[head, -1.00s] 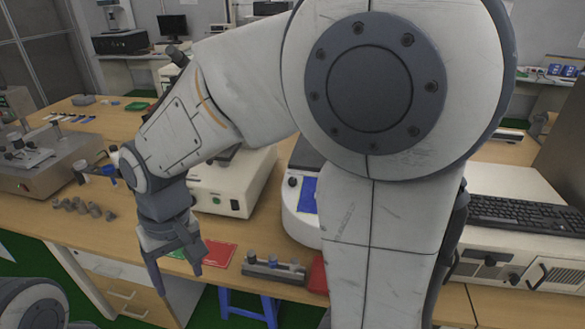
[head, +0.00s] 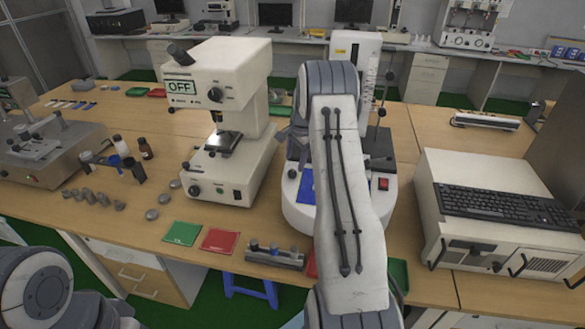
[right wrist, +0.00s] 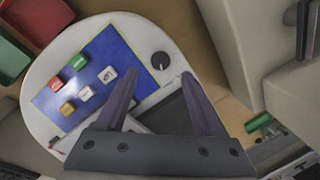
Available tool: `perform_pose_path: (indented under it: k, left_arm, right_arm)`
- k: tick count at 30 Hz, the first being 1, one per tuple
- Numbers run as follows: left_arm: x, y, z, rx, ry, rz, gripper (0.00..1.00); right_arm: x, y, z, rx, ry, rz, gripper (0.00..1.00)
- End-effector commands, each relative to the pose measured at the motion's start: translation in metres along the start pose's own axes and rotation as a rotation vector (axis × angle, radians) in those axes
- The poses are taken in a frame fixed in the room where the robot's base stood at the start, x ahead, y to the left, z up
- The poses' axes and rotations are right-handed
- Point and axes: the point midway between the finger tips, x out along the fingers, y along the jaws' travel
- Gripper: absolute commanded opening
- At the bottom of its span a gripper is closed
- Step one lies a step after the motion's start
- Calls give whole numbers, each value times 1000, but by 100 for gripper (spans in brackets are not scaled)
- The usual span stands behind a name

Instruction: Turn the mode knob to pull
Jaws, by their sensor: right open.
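A round black knob (right wrist: 160,61) with a small light mark sits on the white rounded tester base (right wrist: 68,142), beside its blue button panel (right wrist: 122,58). No mode label is readable by it. In the head view the knob (head: 292,173) is a small dark spot at the base's left side. My right gripper (right wrist: 159,73) is open and empty, its two fingertips reaching toward the knob's near side with a gap between them. I cannot tell its height above the knob. In the head view my right forearm hides most of this gripper and much of the tester. My left gripper is out of view.
A white microscope-like machine (head: 222,110) with an OFF display stands left of the tester. A white case (head: 440,210) with a keyboard (head: 505,207) stands right. Red (head: 220,240) and green (head: 183,233) mats and a holder (head: 273,256) lie in front.

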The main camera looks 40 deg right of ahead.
Motion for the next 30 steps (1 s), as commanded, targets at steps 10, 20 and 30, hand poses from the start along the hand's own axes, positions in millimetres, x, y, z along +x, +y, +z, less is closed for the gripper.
perform_pose_path:
  k: [10,20,30]
  left_arm:
    - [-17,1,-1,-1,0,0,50]
    - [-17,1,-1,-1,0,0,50]
    - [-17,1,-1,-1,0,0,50]
  right_arm:
    - [51,-1,1,-2,-1,0,69]
    - [58,0,1,-2,0,-1,69]
    - [58,0,0,-2,0,-1,0]
